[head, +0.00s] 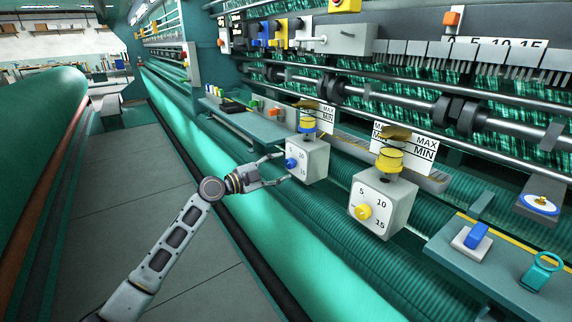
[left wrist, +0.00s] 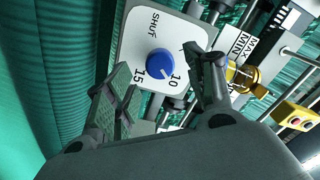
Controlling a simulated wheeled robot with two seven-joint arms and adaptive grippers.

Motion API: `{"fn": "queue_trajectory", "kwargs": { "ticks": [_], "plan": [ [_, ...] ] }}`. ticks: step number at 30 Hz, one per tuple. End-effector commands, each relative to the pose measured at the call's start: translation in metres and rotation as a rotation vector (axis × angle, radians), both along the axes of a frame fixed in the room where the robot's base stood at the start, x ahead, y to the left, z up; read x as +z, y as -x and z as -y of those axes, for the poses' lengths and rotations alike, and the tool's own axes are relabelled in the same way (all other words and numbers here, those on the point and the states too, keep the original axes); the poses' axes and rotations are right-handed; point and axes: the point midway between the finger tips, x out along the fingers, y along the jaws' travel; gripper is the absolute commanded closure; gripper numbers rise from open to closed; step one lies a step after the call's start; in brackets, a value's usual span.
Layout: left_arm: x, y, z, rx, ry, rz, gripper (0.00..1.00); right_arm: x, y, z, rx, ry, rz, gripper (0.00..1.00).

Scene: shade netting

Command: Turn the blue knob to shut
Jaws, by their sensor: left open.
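The blue knob (head: 291,163) sits on the front face of a white dial box (head: 317,158) at mid-height in the head view. In the left wrist view the blue knob (left wrist: 157,65) is round, with a pale mark towards its lower right, near the 10. The dial plate (left wrist: 140,27) reads SHUT, 10 and 15. My left gripper (head: 281,170) is open in front of the box, its fingers on either side of the knob; I cannot tell whether they touch it. My right gripper is not in view.
A second white dial box (head: 383,207) with a yellow knob (head: 364,212) stands to the right. A blue rocker switch (head: 476,236) and a teal ring handle (head: 541,271) are on the front-right panel. Green rollers run along the machine. The grey floor (head: 130,190) at left is clear.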

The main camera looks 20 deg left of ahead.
Motion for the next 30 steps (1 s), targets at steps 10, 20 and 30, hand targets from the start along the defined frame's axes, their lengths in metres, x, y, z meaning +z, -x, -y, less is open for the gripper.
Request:
{"fn": "queue_trajectory", "kwargs": {
  "ticks": [10,20,30],
  "plan": [
    [0.001,-0.023,0.018,0.001,0.001,0.001,0.46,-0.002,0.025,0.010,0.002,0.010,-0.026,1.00],
    [0.000,-0.027,0.022,0.000,-0.001,0.001,0.46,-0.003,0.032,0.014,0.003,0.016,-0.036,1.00],
    [0.000,-0.027,0.021,0.000,-0.001,0.001,0.73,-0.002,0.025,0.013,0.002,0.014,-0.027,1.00]
  ]
}}
